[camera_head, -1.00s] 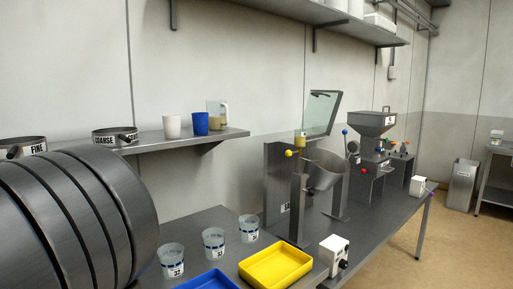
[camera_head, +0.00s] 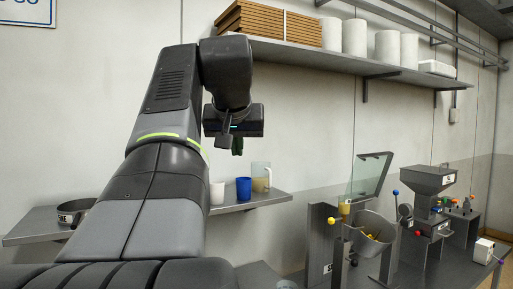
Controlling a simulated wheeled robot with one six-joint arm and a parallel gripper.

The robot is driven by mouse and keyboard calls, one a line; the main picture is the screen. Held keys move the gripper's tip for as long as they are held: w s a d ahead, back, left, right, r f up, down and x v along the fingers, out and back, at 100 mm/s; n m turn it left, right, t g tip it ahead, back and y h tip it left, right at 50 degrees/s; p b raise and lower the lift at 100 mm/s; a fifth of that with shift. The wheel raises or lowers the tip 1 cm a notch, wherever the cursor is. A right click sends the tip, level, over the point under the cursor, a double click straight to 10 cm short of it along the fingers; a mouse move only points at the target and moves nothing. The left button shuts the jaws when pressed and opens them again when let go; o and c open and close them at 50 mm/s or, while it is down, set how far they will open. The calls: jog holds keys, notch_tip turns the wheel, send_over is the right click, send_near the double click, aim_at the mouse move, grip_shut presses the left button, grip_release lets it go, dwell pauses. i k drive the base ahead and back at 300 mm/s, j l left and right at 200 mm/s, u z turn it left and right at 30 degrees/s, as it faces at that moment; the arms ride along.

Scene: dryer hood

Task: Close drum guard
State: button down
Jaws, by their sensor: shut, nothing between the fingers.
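The drum guard (camera_head: 371,174) is a clear panel with a dark frame. It stands raised and tilted above and behind the metal drum (camera_head: 364,222). The drum's mouth is uncovered, and yellow pieces (camera_head: 372,236) show inside it. My gripper (camera_head: 237,146) hangs from my arm left of the guard, in front of the wall and above the small shelf. It is shut and empty, small and dark in the picture. It is well apart from the guard. The drum's lower part is partly hidden by its metal stand.
A blue cup (camera_head: 243,190), a white cup (camera_head: 217,193) and a jug (camera_head: 261,177) stand on the small shelf (camera_head: 235,206). A yellow knob (camera_head: 331,221) is beside the drum. A hopper machine (camera_head: 427,185) stands to its right. A long shelf (camera_head: 385,70) runs overhead.

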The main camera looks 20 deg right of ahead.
aim_at(366, 177)
jog(key=l, duration=0.5)
jog(key=k+l+u, duration=0.15)
jog(key=l, duration=0.8)
jog(key=l+u, duration=0.15)
jog(key=l, duration=0.35)
jog(key=k+l, duration=0.15)
jog(key=l, duration=0.3)
jog(key=i+l+u, duration=0.25)
jog(key=l, duration=0.9)
jog(key=l+u, duration=0.3)
jog(key=l, duration=0.85)
jog(key=i+l, duration=0.3)
jog(key=i+l+u, duration=0.1)
jog(key=i+l, duration=0.25)
jog(key=l, duration=0.2)
